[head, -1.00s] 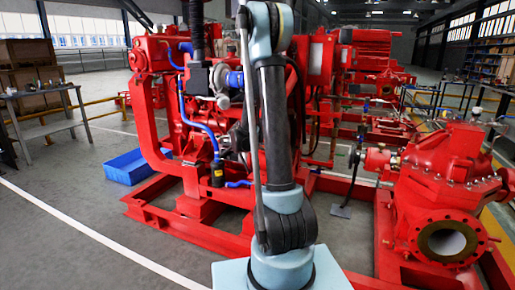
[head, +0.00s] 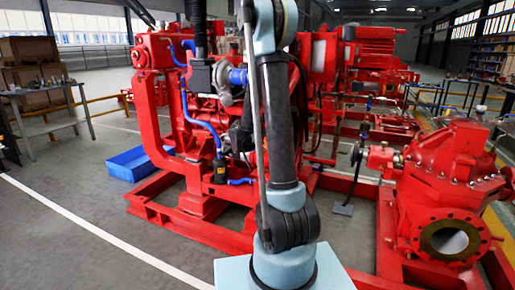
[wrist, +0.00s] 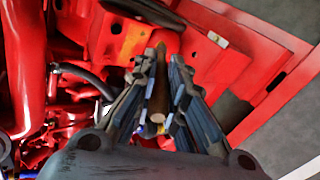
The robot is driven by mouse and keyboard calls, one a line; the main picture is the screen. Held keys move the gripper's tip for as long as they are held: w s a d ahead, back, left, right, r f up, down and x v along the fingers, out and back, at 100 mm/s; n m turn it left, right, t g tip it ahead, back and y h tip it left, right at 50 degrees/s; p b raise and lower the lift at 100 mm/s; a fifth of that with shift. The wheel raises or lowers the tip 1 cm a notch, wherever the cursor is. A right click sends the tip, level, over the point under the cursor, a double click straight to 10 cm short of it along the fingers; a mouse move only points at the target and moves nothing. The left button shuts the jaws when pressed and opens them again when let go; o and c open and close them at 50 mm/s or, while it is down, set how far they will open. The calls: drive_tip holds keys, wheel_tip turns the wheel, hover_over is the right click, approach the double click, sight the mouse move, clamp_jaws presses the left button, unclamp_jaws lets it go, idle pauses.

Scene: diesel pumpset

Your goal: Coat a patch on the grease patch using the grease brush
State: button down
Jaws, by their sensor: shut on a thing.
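In the wrist view my gripper (wrist: 160,95) is shut on a slim wooden handle, the grease brush (wrist: 158,92). The handle's round light end faces the camera. Beyond the fingers is red machinery with an orange-yellow patch (wrist: 133,42), perhaps the grease patch. I cannot tell whether the brush touches it. My gripper and the brush do not show in the head view, where my arm stands in front of the pumpset.
The red diesel pumpset (head: 150,100) fills the middle. A blue tray (head: 130,165) lies on the floor at left, near a grey table (head: 40,90). A red pump (head: 450,190) with an open flange stands at right. The floor at front left is clear.

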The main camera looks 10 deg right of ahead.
idle(0.4)
drive_tip(key=w+a+f, duration=0.2)
drive_tip(key=w+a, duration=0.6)
drive_tip(key=shift+w+d, duration=0.95)
drive_tip(key=shift+w, duration=0.15)
drive_tip(key=shift+w+d, duration=0.9)
drive_tip(key=shift+w, duration=0.2)
drive_tip(key=shift+w+d, duration=0.45)
drive_tip(key=shift+w, duration=0.2)
drive_tip(key=shift+s+d+r, duration=0.1)
drive_tip(key=shift+s+d, duration=0.95)
drive_tip(key=shift+d, duration=0.4)
drive_tip(key=shift+s+d+f, duration=0.1)
drive_tip(key=shift+s+d, duration=0.95)
drive_tip(key=shift+d, duration=0.35)
drive_tip(key=shift+s+d+r, duration=0.1)
drive_tip(key=shift+s+d, duration=0.95)
drive_tip(key=shift+d, duration=0.4)
drive_tip(key=shift+a, duration=0.1)
